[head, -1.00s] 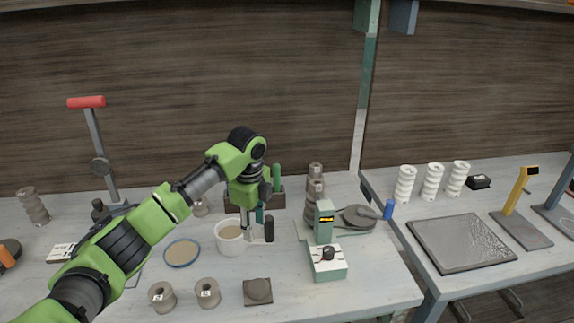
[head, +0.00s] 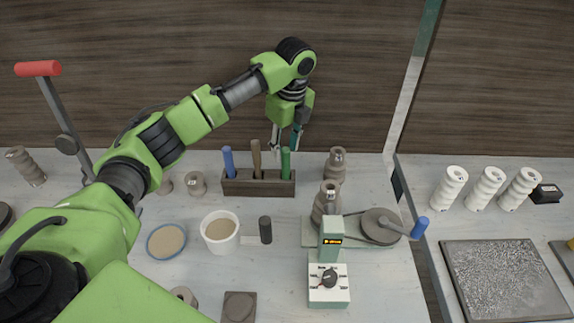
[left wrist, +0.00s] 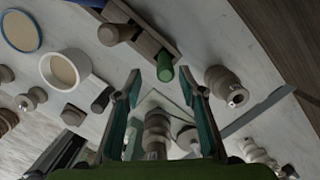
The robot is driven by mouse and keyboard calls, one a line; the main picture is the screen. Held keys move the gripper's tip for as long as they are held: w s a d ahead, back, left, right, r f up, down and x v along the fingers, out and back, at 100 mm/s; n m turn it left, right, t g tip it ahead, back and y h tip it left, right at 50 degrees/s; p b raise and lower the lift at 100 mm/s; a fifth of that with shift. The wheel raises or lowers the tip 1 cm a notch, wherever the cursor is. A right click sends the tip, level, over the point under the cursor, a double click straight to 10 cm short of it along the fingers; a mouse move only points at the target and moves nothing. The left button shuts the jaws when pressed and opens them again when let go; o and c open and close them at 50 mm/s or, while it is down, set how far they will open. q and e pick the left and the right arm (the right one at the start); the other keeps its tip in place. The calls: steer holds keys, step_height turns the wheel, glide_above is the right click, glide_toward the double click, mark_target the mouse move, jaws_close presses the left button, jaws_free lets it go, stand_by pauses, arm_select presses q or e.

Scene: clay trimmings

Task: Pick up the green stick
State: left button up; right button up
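The green stick (head: 286,162) stands upright at the right end of a dark wooden rack (head: 232,186), beside a brown stick (head: 256,158) and a blue stick (head: 228,161). My left gripper (head: 285,146) is open, pointing down at the top of the green stick, with its fingers apart. In the left wrist view, the round end of the green stick (left wrist: 165,66) shows between the two teal fingertips, and nothing is gripped. Whether a finger touches it, I cannot tell. My right gripper is not in view.
A turntable device with a blue-handled crank (head: 419,228) and a stack of grey-brown spools (head: 326,201) stand right of the rack. A white cup (head: 220,228), a blue-rimmed dish (head: 166,241) and a dark cylinder (head: 265,229) are in front. White spools stand at right.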

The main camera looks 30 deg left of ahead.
mark_target(284, 166)
arm_select(q)
steer(key=shift+w+a+f, duration=0.1)
steer(key=shift+f, duration=0.55)
steer(key=shift+w+a+f, duration=0.1)
steer(key=shift+f, duration=0.5)
steer(key=shift+w+f+p, duration=0.1)
steer(key=shift+f+p, duration=0.25)
steer(key=shift+f, duration=0.25)
steer(key=shift+f+p, duration=0.35)
steer(key=shift+f, duration=0.05)
steer(key=f, duration=0.2)
steer(key=f+p, duration=0.1)
steer(key=shift+w+a+f, duration=0.2)
steer(key=shift+a, duration=0.05)
steer(key=shift+w+f, duration=0.1)
steer(key=shift+f, duration=0.2)
jaws_close()
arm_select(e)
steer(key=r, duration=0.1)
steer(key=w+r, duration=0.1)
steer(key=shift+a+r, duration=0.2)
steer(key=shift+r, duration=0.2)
